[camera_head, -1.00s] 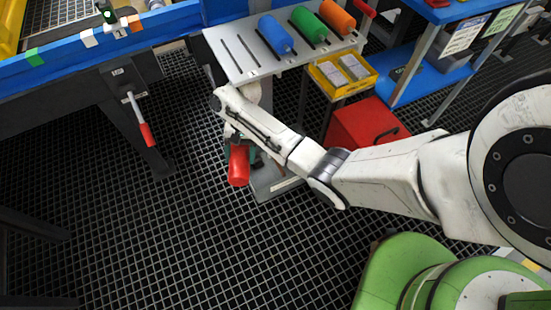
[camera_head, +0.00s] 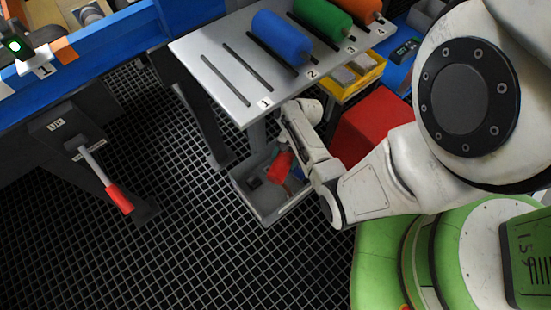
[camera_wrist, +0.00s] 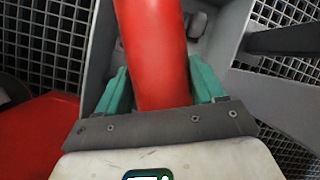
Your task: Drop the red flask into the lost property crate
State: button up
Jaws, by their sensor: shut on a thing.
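The red flask (camera_wrist: 153,50) is between the two green fingers of my gripper (camera_wrist: 157,92) in the wrist view, and the gripper is shut on it. In the head view the red flask (camera_head: 281,166) shows over the grey crate (camera_head: 262,215) on the floor under the slotted shelf. The crate's grey wall (camera_wrist: 232,30) shows behind the flask in the wrist view. Small dark and grey items lie in the crate. I cannot tell how far the flask is above the crate floor. My arm hides the crate's right side.
A slotted shelf (camera_head: 215,88) with blue (camera_head: 281,37), green (camera_head: 322,18) and orange flasks stands above and behind the crate. A red box (camera_head: 372,128) and a yellow tray (camera_head: 352,78) are to the right. A red-handled lever (camera_head: 118,198) is at left. The grid floor in front is clear.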

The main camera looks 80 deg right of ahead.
jog(key=shift+w+f+b, duration=0.1)
jog(key=shift+f+b, duration=2.7)
jog(key=shift+b, duration=0.2)
jog(key=o, duration=1.4)
jog(key=shift+c, duration=0.2)
jog(key=r+p, duration=0.2)
jog(key=r, duration=0.1)
jog(key=r+p, duration=0.1)
jog(key=shift+s+a+r, duration=0.15)
jog(key=shift+s+r, duration=0.05)
jog(key=shift+s, duration=0.1)
jog(key=s+a+r+p, duration=0.6)
jog(key=s+r+p, duration=0.2)
jog(key=s, duration=0.4)
jog(key=shift+r, duration=0.3)
